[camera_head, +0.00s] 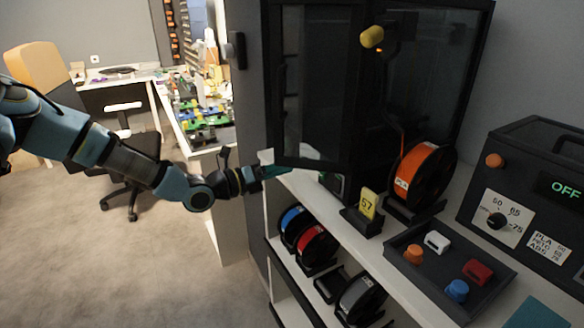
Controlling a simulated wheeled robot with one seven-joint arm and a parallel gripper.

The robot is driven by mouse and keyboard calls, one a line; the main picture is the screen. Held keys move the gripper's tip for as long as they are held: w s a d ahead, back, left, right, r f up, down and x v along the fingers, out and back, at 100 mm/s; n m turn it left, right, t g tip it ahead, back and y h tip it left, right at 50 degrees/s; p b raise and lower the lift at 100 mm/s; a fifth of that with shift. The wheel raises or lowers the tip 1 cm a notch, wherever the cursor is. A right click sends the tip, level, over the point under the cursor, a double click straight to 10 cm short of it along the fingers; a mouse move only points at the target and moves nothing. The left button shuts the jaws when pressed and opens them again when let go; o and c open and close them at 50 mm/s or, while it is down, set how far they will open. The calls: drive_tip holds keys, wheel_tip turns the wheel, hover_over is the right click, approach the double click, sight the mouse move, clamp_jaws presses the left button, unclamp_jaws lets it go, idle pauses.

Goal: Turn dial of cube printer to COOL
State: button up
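A large black enclosed printer (415,95) with a dark see-through front stands on the white shelf. I take it for the cube printer. No dial marked COOL can be read on it. My gripper (276,171) is at the lower left corner of the printer's door (318,80), by the shelf's left end. Its teal fingertips are small and partly hidden by the door frame, so I cannot tell whether they are open. A small dark part with a green patch (333,183) is partly visible below the door.
A black box at right has an OFF display (564,190) and a dial (497,221) marked 50, 65, 75. An orange spool (424,172), a yellow 57 tag (368,203) and a tray (420,284) of small coloured parts occupy the shelf. More spools (313,243) sit below. Open floor lies at left.

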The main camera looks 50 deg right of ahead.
drive_tip(key=b+v, duration=0.1)
drive_tip(key=v, duration=0.8)
drive_tip(key=shift+b, duration=0.4)
drive_tip(key=w+a+f+m+t+y, duration=0.1)
drive_tip(key=a+f+m+y, duration=0.35)
drive_tip(key=a, duration=0.75)
drive_tip(key=w+a+f+m+y, duration=0.1)
drive_tip(key=a+f+m+y, duration=0.1)
drive_tip(key=a+m+y, duration=0.65)
drive_tip(key=w+a+r+m+t+y, duration=0.1)
drive_tip(key=a+r+m+t, duration=0.1)
drive_tip(key=a, duration=0.7)
drive_tip(key=w+a+r+m+t+y, duration=0.1)
drive_tip(key=a+m, duration=0.4)
drive_tip(key=a, duration=0.5)
drive_tip(key=w+a+r+m+t+y, duration=0.1)
drive_tip(key=w+a+r+m+t, duration=0.2)
drive_tip(key=a, duration=0.7)
wheel_tip(320, 180, up, 2)
drive_tip(key=shift+r+m+t+y, duration=0.1)
drive_tip(key=shift+m+t+y, duration=0.2)
drive_tip(key=shift+m+t, duration=0.25)
drive_tip(key=shift+w, duration=0.15)
drive_tip(key=shift+c, duration=0.3)
